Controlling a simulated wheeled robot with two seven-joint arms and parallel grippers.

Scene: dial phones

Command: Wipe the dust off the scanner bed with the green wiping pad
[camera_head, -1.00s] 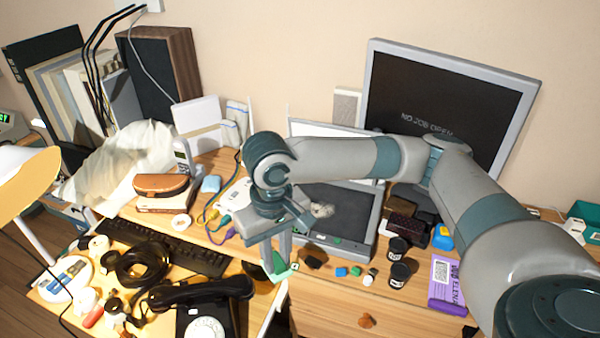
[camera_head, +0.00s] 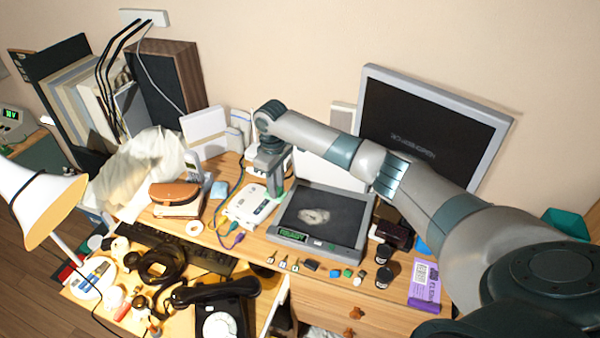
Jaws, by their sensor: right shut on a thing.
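The scanner (camera_head: 346,248) sits on the desk with its dark glass bed (camera_head: 340,212) facing up. A pale grey patch of dust (camera_head: 313,216) lies on the left half of the bed. My right gripper (camera_head: 274,192) points down just left of the scanner's back left corner, beside a white device. It is shut on the green wiping pad, which is mostly hidden here; only a little green shows near the fingertips. I cannot tell whether the pad touches anything. My left gripper is out of view.
The white device (camera_head: 248,203) with cables stands left of the scanner. Small plugs and blocks lie along its front, with dark jars (camera_head: 384,277) and a purple box (camera_head: 425,283) at right. A monitor (camera_head: 430,130) stands behind. A black phone (camera_head: 222,305) is at front left.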

